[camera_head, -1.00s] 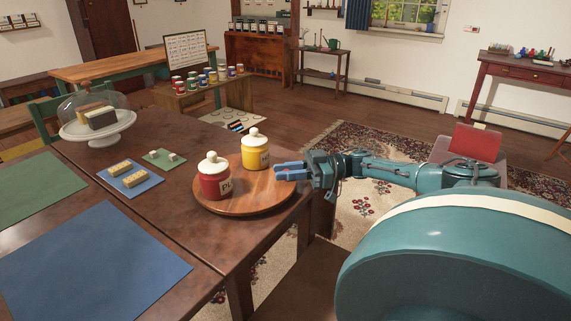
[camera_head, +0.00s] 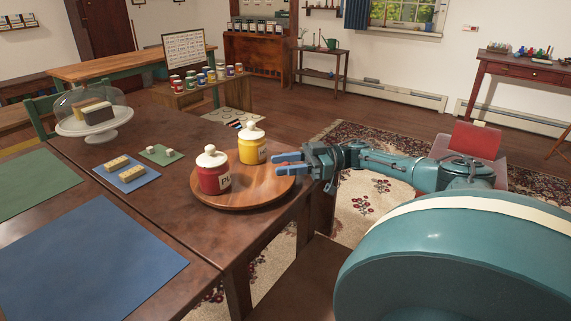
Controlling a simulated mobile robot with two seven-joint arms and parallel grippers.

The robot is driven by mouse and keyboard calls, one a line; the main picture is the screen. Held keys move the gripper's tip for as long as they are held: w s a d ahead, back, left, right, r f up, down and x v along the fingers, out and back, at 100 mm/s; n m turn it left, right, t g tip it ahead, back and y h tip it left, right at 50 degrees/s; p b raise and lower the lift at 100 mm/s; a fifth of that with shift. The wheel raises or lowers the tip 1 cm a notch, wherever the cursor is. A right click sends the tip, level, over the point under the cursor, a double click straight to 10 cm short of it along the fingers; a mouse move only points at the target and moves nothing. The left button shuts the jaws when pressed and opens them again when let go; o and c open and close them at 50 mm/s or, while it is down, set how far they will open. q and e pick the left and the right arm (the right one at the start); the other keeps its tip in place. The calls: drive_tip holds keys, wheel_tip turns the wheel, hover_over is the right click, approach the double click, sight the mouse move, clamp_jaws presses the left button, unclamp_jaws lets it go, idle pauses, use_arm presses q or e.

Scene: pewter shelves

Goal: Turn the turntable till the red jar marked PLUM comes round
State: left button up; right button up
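The round wooden turntable (camera_head: 248,198) sits near the right edge of the brown table. The red jar (camera_head: 213,178) stands upright on its left part, white-lidded, with a pale label turned to the right; only "PL" can be read. A yellow jar (camera_head: 250,148) with a white lid and a label stands behind it to the right. My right gripper (camera_head: 278,164) comes in from the right with its blue fingers parted, nothing between them. The fingertips overlap the turntable's right rim in the picture; I cannot tell whether they touch it. My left gripper is out of view.
A blue mat with two blocks (camera_head: 143,181), a small green mat (camera_head: 171,160) and a domed cake stand (camera_head: 84,132) are left of the turntable. A large blue mat (camera_head: 90,265) covers the near table. A red-backed chair (camera_head: 474,142) stands at right.

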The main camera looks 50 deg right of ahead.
use_arm(q)
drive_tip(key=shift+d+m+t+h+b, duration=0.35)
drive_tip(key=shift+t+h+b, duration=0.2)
drive_tip(key=shift+b, duration=0.45)
use_arm(e)
drive_tip(key=v, duration=1.3)
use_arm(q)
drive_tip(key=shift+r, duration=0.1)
use_arm(e)
drive_tip(key=shift+s, duration=0.1)
